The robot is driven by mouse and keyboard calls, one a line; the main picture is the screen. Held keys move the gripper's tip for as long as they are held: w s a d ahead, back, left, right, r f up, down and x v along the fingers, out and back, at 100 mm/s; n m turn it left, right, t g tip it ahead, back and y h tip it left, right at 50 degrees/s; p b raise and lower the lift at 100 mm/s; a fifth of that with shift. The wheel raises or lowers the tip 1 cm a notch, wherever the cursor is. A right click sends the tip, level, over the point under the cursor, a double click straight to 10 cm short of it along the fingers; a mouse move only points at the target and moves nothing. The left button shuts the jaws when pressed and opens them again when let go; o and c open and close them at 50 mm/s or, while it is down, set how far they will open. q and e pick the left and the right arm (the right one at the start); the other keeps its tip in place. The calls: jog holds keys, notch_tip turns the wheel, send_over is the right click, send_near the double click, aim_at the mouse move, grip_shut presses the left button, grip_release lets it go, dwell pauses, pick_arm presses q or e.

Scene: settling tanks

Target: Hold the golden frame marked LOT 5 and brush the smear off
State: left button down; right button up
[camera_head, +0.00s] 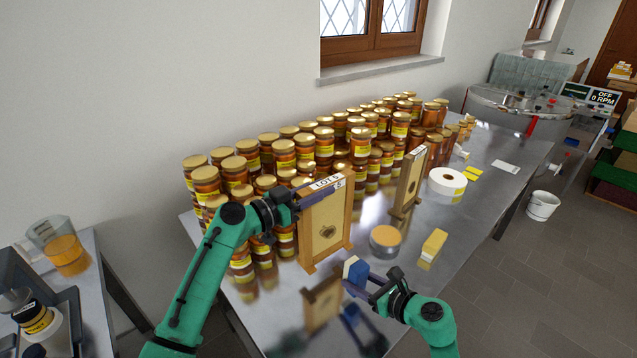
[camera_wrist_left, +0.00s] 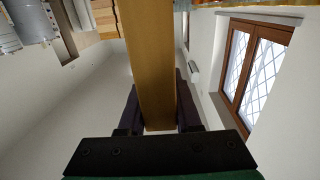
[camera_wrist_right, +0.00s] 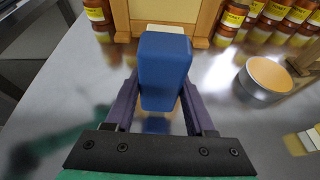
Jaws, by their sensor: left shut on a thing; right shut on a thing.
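The golden frame marked LOT 5 (camera_head: 315,240) stands upright on the metal table, with a dark smear (camera_head: 328,231) low on its panel. My left gripper (camera_head: 297,200) is shut on its upper left side; in the left wrist view the wooden bar (camera_wrist_left: 150,70) runs between the fingers (camera_wrist_left: 158,112). My right gripper (camera_head: 362,287) is shut on a blue brush (camera_head: 355,271) with a pale end. In the right wrist view the blue body (camera_wrist_right: 163,72) is between the fingers, and its pale end (camera_wrist_right: 166,28) faces the frame. The brush appears apart from the frame, low at its right.
A second upright frame (camera_head: 407,185) stands behind to the right. A round gold-topped container (camera_head: 385,238), a yellow block (camera_head: 433,246) and a white roll (camera_head: 447,181) lie to the right. Many honey jars (camera_head: 284,153) crowd the wall side. Bare table lies around the brush.

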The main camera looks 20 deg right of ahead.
aim_at(326, 222)
pick_arm(q)
notch_tip(326, 222, down, 7)
dwell(0.8)
jog(key=shift+f, duration=0.1)
dwell(0.4)
jog(key=c, duration=0.7)
grip_release()
grip_shut()
